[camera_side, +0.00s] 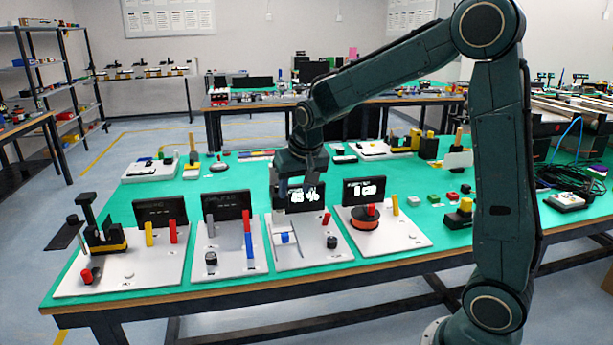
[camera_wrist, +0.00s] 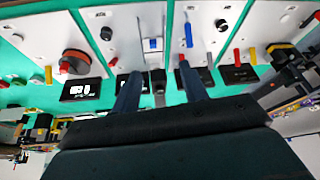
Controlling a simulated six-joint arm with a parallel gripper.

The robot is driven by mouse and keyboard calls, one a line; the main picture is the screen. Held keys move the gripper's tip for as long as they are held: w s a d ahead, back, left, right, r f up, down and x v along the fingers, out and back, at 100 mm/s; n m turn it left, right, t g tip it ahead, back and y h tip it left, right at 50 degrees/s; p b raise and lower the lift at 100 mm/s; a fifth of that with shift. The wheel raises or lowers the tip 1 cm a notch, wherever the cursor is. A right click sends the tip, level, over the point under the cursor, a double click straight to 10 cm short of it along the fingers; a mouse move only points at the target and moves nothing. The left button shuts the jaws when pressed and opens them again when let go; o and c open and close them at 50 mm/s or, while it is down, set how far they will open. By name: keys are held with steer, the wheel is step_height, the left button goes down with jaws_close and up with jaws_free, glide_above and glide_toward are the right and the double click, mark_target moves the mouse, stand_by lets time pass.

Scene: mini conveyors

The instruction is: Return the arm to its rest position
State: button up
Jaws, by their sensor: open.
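My dark green arm reaches in from the right of the side view, with its base at the lower right. My gripper (camera_side: 298,186) points down in front of the lit display of the third board (camera_side: 300,252). In the wrist view my gripper (camera_wrist: 158,85) shows two dark fingers spread apart, with nothing between them but the bench and board behind. I cannot tell the exact height of the fingertips above the bench, but no held object shows.
The green bench (camera_side: 240,180) carries a row of white boards with upright displays. Small coloured blocks and black cables (camera_side: 565,178) lie towards the right.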

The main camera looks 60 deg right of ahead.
steer(key=s+a+r+n, duration=0.2)
steer(key=s+a, duration=0.1)
steer(key=s, duration=0.5)
steer(key=s+a+r+n+t+y, duration=0.1)
steer(key=s+a, duration=0.3)
steer(key=s, duration=0.4)
steer(key=s+a+r+n+y, duration=0.1)
steer(key=s+a+r+n, duration=0.2)
steer(key=s, duration=0.6)
steer(key=shift+a+r+n+t, duration=0.2)
steer(key=shift+a+n+t, duration=0.1)
